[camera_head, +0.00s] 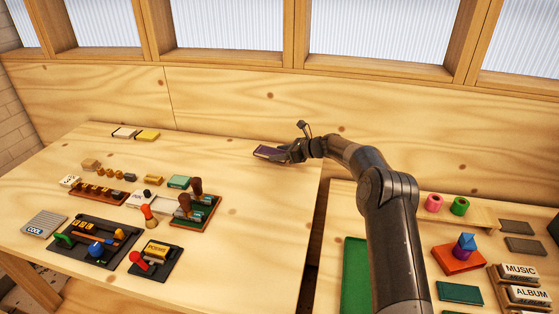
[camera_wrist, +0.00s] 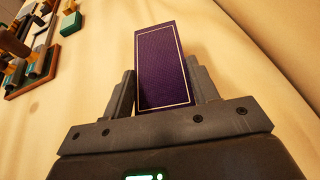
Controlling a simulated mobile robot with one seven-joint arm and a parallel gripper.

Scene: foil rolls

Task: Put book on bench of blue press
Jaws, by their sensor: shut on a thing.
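A purple book (camera_wrist: 162,62) with a thin gold border is held upright between the two fingers of my gripper (camera_wrist: 163,95) in the wrist view. In the head view the book (camera_head: 267,151) sticks out to the left of my gripper (camera_head: 284,154), over the right back part of the left table. I cannot tell whether it touches the table. A blue-knobbed piece, likely the blue press (camera_head: 96,249), stands on a dark base at the front left. My gripper is far behind and right of it. The bench surface is too small to make out clearly.
A red-handled device (camera_head: 140,261) stands right of the blue one. A tray with brown-handled stamps (camera_head: 196,210) lies between them and my gripper. A grey COOL plate (camera_head: 45,224) is at left. The left table's right side is clear; a gap separates the right table (camera_head: 335,215).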

